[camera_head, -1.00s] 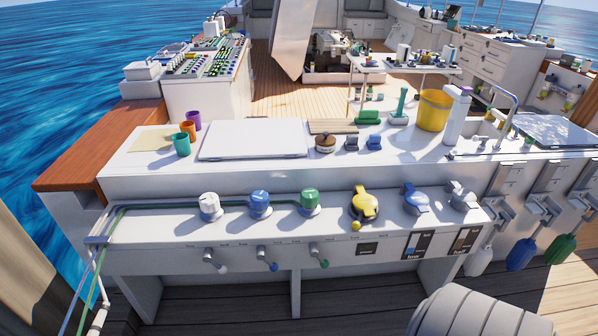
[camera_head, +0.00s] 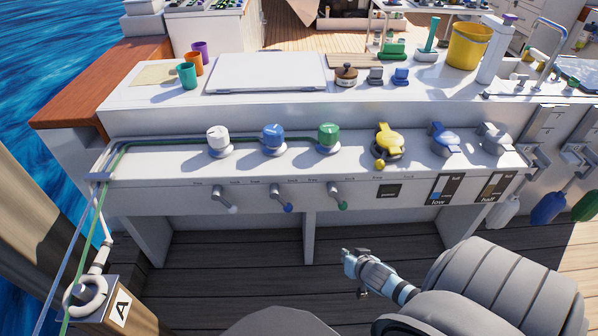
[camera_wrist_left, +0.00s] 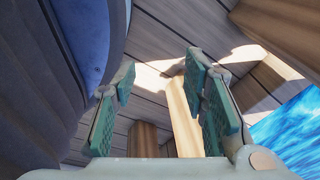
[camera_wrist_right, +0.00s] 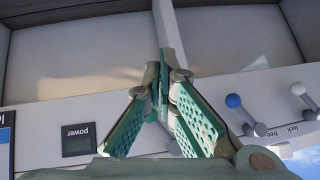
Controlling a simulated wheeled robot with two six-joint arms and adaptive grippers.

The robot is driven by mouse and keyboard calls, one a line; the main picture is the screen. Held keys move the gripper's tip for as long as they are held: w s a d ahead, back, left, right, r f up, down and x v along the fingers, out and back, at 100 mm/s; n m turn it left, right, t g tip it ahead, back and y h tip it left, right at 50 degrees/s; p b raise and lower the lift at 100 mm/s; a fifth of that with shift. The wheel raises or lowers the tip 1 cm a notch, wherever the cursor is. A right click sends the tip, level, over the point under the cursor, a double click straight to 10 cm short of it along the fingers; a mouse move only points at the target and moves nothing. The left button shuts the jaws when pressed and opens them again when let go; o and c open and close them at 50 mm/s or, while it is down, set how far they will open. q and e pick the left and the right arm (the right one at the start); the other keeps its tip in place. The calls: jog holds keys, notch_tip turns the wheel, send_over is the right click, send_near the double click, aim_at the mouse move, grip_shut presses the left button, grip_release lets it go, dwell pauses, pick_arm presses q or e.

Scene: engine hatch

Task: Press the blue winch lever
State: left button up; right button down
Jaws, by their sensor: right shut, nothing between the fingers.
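The blue winch lever (camera_head: 287,207) is a short metal stick with a blue tip on the console's front face. It sits between a white-tipped lever (camera_head: 233,209) and a green-tipped lever (camera_head: 343,205). My right gripper (camera_head: 349,258) is shut and empty, below and to the right of the blue lever, apart from it. In the right wrist view the fingers (camera_wrist_right: 161,70) meet, with the blue-tipped lever (camera_wrist_right: 233,101) right of them; that view is upside down. My left gripper (camera_wrist_left: 160,75) is open and empty, seen only in the left wrist view.
White, blue and green winch drums (camera_head: 273,137) stand on the ledge above the levers. A yellow valve (camera_head: 389,139) is farther right. The deck before the console is open.

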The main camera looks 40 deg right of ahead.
aim_at(283, 204)
pick_arm(q)
notch_tip(283, 204, down, 8)
jog(key=a+b, duration=0.2)
jog(key=b, duration=0.3)
pick_arm(e)
jog(key=w+r+m+t, duration=0.4)
jog(key=w+r+t, duration=0.1)
jog(key=w+r, duration=0.65)
pick_arm(q)
jog(key=w+d+t+b, duration=0.2)
jog(key=w+d+b, duration=0.3)
jog(key=w+b, duration=0.4)
jog(key=w, duration=0.5)
jog(key=shift+n+h+b, duration=0.3)
jog(key=shift+h+b, duration=0.05)
jog(key=shift+h, duration=0.05)
pick_arm(e)
jog(key=w+f, duration=0.7)
jog(key=w, duration=0.4)
jog(key=shift+a, duration=0.2)
pick_arm(q)
jog(key=shift+d+f, duration=0.1)
